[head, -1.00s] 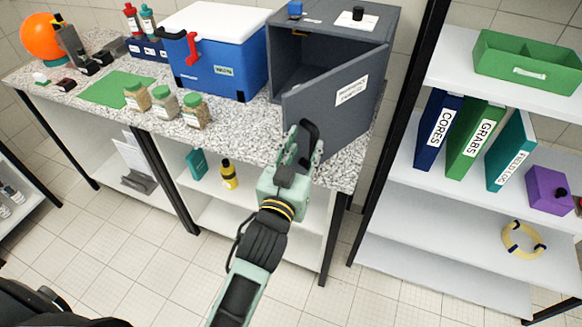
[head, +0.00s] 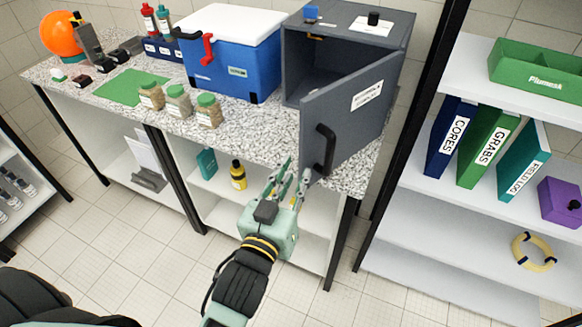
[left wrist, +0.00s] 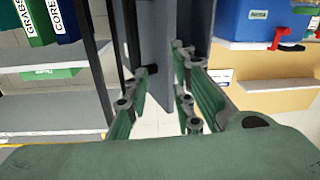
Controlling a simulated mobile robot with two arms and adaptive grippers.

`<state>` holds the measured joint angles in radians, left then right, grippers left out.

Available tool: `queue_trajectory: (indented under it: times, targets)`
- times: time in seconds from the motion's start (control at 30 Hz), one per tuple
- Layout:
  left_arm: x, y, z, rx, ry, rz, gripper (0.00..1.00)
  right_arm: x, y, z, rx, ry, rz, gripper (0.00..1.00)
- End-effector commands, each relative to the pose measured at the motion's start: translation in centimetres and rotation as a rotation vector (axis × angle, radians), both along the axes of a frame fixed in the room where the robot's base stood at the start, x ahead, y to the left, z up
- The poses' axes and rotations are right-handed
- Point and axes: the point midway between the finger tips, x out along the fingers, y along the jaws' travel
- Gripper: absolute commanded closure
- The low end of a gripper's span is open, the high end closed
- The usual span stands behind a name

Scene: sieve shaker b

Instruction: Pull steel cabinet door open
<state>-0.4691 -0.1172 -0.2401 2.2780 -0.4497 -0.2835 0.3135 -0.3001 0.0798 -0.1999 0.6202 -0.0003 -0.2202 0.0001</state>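The grey steel cabinet (head: 293,65) stands at the right end of the speckled bench. Its door (head: 375,115) is swung well open toward me, showing part of the dark inside. A black bar handle (head: 324,150) is on the door's outer face near its free edge. My left gripper (head: 286,178) is below and left of the handle, apart from it, with its fingers spread and nothing between them. In the left wrist view the fingers (left wrist: 158,105) are also apart, with the grey door (left wrist: 151,55) beyond them. My right gripper is not in view.
A blue cooler (head: 232,72) with a white lid stands left of the cabinet. Several lidded jars (head: 180,104) stand near the bench's (head: 255,135) front edge. A white shelf unit (head: 440,235) with binders is at the right. The floor in front is clear.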

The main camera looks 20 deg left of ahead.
Motion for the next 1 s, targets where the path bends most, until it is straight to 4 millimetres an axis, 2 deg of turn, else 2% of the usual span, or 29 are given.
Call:
queue_trajectory:
  times: [0.03,0.2,0.3,0.5,0.6,0.7,0.83,1.0]
  targets:
    - [0.1,0.7,-0.9,-0.063,0.012,-0.003,0.85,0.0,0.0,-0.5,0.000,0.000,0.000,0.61]
    - [0.6,4.3,-3.7,-0.460,0.070,-0.021,0.99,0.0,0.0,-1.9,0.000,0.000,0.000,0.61]
    - [0.9,6.6,-4.5,-0.732,0.100,-0.034,1.00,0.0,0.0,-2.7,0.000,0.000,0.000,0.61]
    - [1.3,10.2,-4.3,-1.198,0.143,-0.074,1.00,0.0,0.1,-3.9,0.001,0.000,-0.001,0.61]
    - [1.4,11.2,-3.8,-1.351,0.156,-0.095,1.00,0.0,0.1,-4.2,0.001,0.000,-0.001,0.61]
    - [1.4,11.7,-3.3,-1.440,0.164,-0.110,1.00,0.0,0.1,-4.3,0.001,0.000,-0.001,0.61]
    - [1.8,11.9,-2.9,-1.477,0.167,-0.117,1.00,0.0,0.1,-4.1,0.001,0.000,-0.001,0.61]
    - [4.1,11.4,-2.6,-1.477,0.165,-0.118,1.00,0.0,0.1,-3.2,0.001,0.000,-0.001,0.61]
